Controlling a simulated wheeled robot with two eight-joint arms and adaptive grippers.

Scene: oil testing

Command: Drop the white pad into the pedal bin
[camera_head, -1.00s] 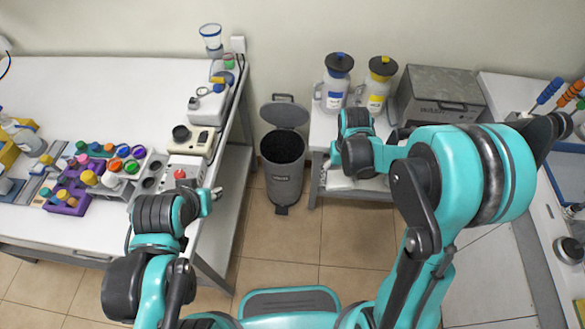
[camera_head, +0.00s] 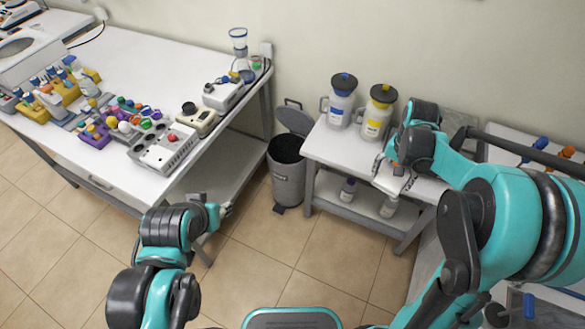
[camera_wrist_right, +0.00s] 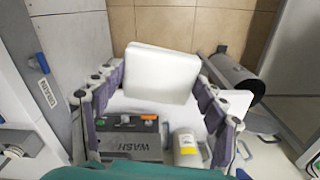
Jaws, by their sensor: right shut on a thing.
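The white pad (camera_wrist_right: 162,72) is a flat block between the fingers of my right gripper (camera_wrist_right: 158,98) in the right wrist view. In the head view the pad (camera_head: 390,182) shows below my right gripper (camera_head: 397,167), over the front part of the small bench. My right gripper is shut on it. The grey pedal bin (camera_head: 288,168) stands on the floor left of the bench, its lid raised and its dark mouth open. The bin also shows at the right of the wrist view (camera_wrist_right: 235,75). My left gripper (camera_head: 222,211) is low at the left; its jaw opening is unclear.
The small bench (camera_head: 325,146) carries a blue-labelled jug (camera_head: 340,103) and a yellow-labelled jug (camera_head: 376,114). Bottles stand on its lower shelf. A long white table (camera_head: 130,70) with instruments is left of the bin. Tiled floor (camera_head: 265,240) lies open before the bin.

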